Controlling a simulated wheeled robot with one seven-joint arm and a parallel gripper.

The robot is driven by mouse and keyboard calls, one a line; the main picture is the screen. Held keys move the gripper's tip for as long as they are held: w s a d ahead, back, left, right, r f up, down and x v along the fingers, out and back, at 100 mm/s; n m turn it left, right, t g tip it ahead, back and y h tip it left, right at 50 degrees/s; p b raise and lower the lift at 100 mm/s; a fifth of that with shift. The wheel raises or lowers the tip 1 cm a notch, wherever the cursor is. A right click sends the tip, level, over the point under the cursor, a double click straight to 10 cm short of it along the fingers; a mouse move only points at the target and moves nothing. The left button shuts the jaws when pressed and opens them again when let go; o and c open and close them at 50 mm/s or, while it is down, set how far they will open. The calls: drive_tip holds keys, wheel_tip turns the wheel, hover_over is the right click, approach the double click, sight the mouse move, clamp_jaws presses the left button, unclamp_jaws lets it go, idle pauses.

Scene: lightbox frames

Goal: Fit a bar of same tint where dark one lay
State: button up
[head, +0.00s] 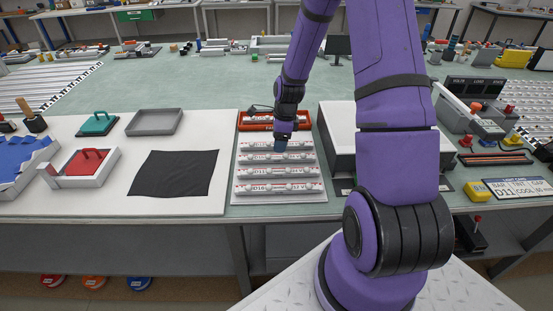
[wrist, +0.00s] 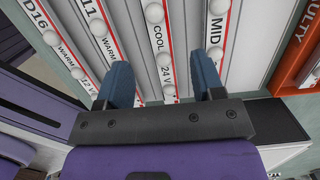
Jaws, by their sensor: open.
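Several white bars with round bulbs and red-edged labels lie in parallel rows on a rack (head: 234,196). In the wrist view, one bar reads COOL 24 V (wrist: 156,40), one reads MID (wrist: 218,22), and the D16 bar (wrist: 52,38) and D11 bar (wrist: 98,28) lie left of them. My gripper (wrist: 162,82) is open with blue fingers, over the COOL bar, its fingers to either side of that row. No bar is visibly gripped. Finger height above the bars is unclear. In the head view my gripper (head: 281,146) covers part of the back rows.
An orange FAULTY tray (wrist: 291,60) lies beyond the MID row; it also shows in the head view (head: 246,127). A card (head: 517,187) at right reads D11, COOL, 60 mm. A grey box (head: 338,140) stands right of the rack, a black cloth (head: 175,173) left.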

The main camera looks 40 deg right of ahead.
sight(277, 155)
drive_tip(key=shift+w+a+f, duration=0.1)
drive_tip(key=shift+a+f, duration=0.05)
drive_tip(key=shift+f, duration=1.25)
drive_tip(key=shift+a+f, duration=0.15)
drive_tip(key=shift+f, duration=1.25)
drive_tip(key=c, duration=1.1)
drive_tip(key=shift+c, duration=0.2)
drive_tip(key=shift+r, duration=0.15)
